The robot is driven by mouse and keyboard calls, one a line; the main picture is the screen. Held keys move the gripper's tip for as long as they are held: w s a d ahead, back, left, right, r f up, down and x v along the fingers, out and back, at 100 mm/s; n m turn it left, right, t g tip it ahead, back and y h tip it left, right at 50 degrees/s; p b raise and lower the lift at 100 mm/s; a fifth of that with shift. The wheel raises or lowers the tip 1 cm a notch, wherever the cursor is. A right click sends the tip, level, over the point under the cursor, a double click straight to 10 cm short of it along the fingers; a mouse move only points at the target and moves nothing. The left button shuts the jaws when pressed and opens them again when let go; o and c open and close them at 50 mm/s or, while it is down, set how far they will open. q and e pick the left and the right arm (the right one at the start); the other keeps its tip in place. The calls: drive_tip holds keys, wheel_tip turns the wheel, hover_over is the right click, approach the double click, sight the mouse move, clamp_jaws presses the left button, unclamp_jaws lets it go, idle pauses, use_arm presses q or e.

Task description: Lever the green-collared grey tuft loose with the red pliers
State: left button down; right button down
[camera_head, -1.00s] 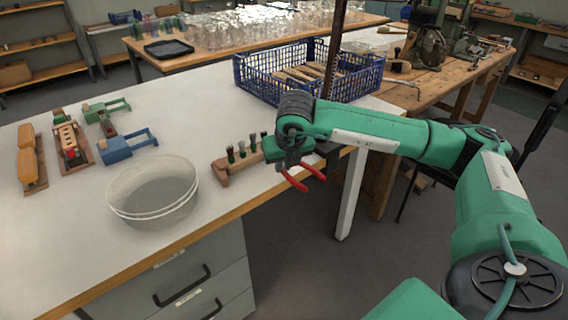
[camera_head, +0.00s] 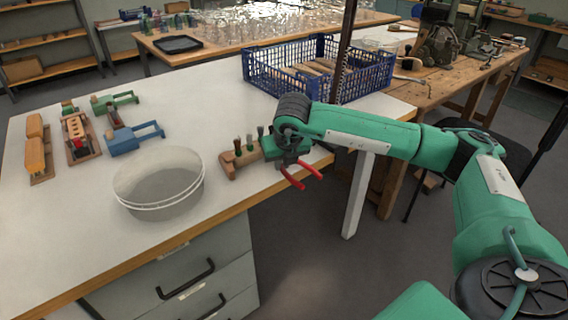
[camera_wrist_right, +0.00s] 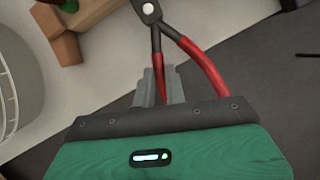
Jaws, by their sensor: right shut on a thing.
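My right gripper (camera_head: 290,160) is shut on the red pliers (camera_head: 302,178), at the right end of the wooden block (camera_head: 229,168) on the white bench. In the right wrist view one red handle sits between the grey fingertips (camera_wrist_right: 161,86); the pliers (camera_wrist_right: 207,70) point up toward the dark jaws. Several small tufts stand upright in the block; a green-collared tuft (camera_head: 260,134) shows beside my gripper. The gripper and wrist hide the block's right end. The block (camera_wrist_right: 58,30) shows at upper left in the wrist view, apart from the pliers' visible part. My left gripper is out of view.
A clear round bowl (camera_head: 160,187) stands left of the block near the bench front edge. A blue crate (camera_head: 262,85) stands behind my wrist. Brushes, a wooden rack (camera_head: 92,147) and blue clamp-like tool (camera_head: 130,138) lie at left. Bench between them is free.

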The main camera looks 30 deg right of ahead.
use_arm(q)
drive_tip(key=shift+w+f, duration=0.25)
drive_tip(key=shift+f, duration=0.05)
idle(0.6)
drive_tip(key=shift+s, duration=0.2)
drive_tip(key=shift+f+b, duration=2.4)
drive_tip(key=shift+b, duration=0.25)
idle(4.2)
